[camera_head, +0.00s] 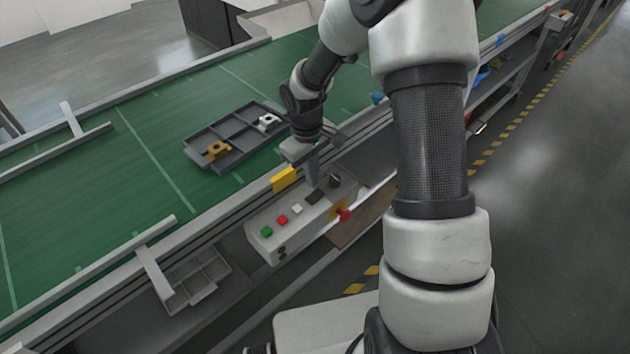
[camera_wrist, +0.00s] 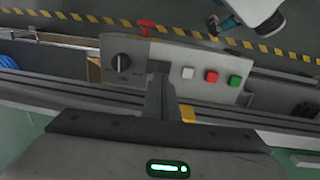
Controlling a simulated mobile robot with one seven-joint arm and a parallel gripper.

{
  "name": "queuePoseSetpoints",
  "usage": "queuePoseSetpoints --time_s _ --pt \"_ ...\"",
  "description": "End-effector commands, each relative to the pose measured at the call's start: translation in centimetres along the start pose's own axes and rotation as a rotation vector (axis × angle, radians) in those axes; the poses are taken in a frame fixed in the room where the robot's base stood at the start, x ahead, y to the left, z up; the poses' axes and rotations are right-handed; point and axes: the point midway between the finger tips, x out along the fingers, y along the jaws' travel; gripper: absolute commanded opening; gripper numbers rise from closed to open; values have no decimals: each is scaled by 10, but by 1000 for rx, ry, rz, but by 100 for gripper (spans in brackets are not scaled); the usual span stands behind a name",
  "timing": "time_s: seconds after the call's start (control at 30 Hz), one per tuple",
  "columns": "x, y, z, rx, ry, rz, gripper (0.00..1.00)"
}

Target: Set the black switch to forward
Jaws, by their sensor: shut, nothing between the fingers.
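The grey control box (camera_head: 262,246) is on the side of the conveyor. Its face carries a black rotary switch (camera_wrist: 122,62), whose grip looks about upright in the wrist view; the switch also shows at the box's far end in the head view (camera_head: 335,181). White (camera_wrist: 187,72), red (camera_wrist: 211,76) and green (camera_wrist: 235,81) buttons are in a row. My gripper (camera_wrist: 159,76) is shut and empty, its fingertips over the face between the rotary switch and the white button. A dark patch there (camera_head: 315,196) is partly covered. I cannot tell whether the tips touch it.
A red knob (camera_head: 344,215) sticks out from the box's front side. A yellow block (camera_head: 284,179) is at its conveyor side. A grey divided tray (camera_head: 190,150) with small parts lies on the green belt (camera_head: 90,200). The floor to the right is clear.

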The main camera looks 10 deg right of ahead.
Motion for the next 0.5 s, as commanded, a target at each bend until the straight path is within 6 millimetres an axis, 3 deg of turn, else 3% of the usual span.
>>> queuePoseSetpoints --time_s 0.2,0.5 --pt "-49 1 0 3 5 4 0" --pt "-83 0 0 2 2 1 0"
